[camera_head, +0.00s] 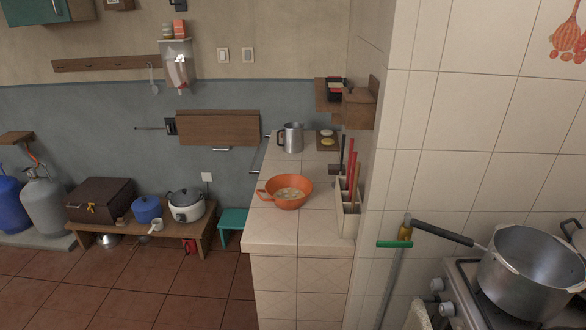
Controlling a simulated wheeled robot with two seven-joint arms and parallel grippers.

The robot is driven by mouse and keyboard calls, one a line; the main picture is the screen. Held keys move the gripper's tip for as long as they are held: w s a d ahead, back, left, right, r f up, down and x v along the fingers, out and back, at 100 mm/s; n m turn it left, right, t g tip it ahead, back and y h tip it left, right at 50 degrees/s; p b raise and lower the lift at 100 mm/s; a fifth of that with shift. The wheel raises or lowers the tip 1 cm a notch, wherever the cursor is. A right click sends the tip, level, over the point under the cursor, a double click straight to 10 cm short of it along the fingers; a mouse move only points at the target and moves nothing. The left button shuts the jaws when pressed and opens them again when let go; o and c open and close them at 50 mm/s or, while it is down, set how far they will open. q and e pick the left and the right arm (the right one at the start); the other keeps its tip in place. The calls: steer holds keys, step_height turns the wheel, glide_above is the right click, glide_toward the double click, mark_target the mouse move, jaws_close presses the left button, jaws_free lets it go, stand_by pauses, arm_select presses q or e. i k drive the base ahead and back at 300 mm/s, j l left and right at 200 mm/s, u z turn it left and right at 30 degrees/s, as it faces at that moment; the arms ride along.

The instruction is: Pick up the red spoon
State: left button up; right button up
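Long thin red utensils (351,172) stand upright in a cream holder (346,212) at the right edge of the tiled counter, against the wall. I cannot tell which of them is the red spoon, as their lower ends are hidden inside the holder. A dark utensil (342,153) stands next to them. Neither my left nor my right gripper shows in the head view.
An orange bowl (287,204) sits on the counter (270,237) left of the holder, with a metal mug (291,138) behind it. A large metal pot (530,275) stands on the stove at right. The counter's front is clear.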

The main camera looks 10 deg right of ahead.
mark_target(354, 153)
steer(key=i+j+u, duration=0.2)
steer(key=i+u, duration=0.95)
steer(key=i+l+u, duration=0.1)
steer(key=i+u, duration=0.3)
steer(key=i+j+z, duration=0.15)
steer(key=i+z, duration=0.2)
steer(key=i+j+z, duration=0.35)
steer(key=i, duration=0.2)
